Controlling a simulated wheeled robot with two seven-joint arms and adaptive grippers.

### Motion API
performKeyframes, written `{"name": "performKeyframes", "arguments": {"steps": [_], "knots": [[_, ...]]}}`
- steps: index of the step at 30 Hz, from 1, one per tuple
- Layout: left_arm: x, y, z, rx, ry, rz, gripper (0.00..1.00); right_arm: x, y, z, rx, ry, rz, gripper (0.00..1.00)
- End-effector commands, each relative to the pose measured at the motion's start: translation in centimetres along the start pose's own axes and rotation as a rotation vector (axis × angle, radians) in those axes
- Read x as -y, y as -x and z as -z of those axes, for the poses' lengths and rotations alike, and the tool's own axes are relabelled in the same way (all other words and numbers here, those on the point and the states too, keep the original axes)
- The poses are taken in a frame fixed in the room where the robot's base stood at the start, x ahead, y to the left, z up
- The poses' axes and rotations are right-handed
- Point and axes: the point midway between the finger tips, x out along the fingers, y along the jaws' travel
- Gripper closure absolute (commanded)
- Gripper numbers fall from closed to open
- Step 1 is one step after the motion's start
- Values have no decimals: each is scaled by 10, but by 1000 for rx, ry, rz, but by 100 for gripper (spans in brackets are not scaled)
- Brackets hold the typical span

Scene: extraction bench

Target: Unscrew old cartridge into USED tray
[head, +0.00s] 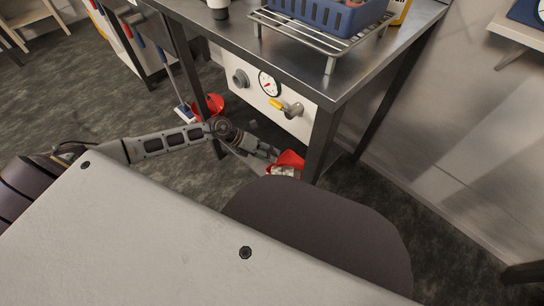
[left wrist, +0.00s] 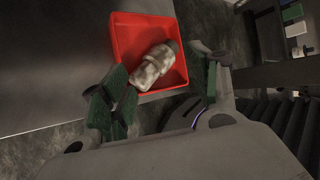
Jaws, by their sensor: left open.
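A red tray (head: 291,159) sits low under the bench, by its front right leg; I cannot read a label on it. In the left wrist view the red tray (left wrist: 127,42) holds a dirty white-grey cartridge (left wrist: 152,66), lying tilted inside it. The cartridge (head: 285,171) also shows small in the head view. My left gripper (head: 271,153) is beside the tray. In the left wrist view my left gripper (left wrist: 162,86) has its green-padded fingers spread, with the cartridge beyond and between them, apparently free. My right gripper is not in view.
A white panel under the steel bench top (head: 325,84) carries a dial gauge (head: 268,84), a round grey fitting (head: 241,78) and a yellow-handled valve (head: 276,103). A blue basket (head: 318,14) stands on a wire rack above. A red dustpan-like item (head: 214,104) is on the floor behind my left arm.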

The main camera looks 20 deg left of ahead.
Motion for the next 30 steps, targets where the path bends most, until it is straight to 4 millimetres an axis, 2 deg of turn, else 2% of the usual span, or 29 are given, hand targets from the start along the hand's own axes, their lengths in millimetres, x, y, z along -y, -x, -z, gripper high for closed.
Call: {"name": "performKeyframes", "arguments": {"steps": [13, 30], "knots": [[0, 35, 0, 0, 0, 0, 39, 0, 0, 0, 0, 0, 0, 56], [0, 40, 0, 0, 0, 0, 39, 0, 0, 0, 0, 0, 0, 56]]}}
